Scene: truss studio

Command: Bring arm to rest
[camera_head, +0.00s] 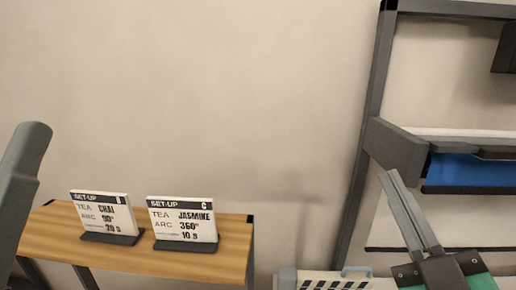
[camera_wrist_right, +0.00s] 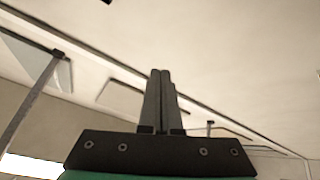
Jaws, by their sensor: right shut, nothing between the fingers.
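My right gripper (camera_head: 388,176) is at the lower right of the head view, its two long grey fingers pointing up and left. The fingers lie together with nothing between them. In the right wrist view, the same gripper (camera_wrist_right: 161,72) is shut and empty, with the ceiling behind it. It is in the air, apart from the furniture as far as I can tell. A grey link of my left arm (camera_head: 22,175) shows at the left edge of the head view; the left gripper is not in view.
A dark metal frame (camera_head: 368,120) with a blue item (camera_head: 465,168) stands at the right, behind my right gripper. The wall between is bare.

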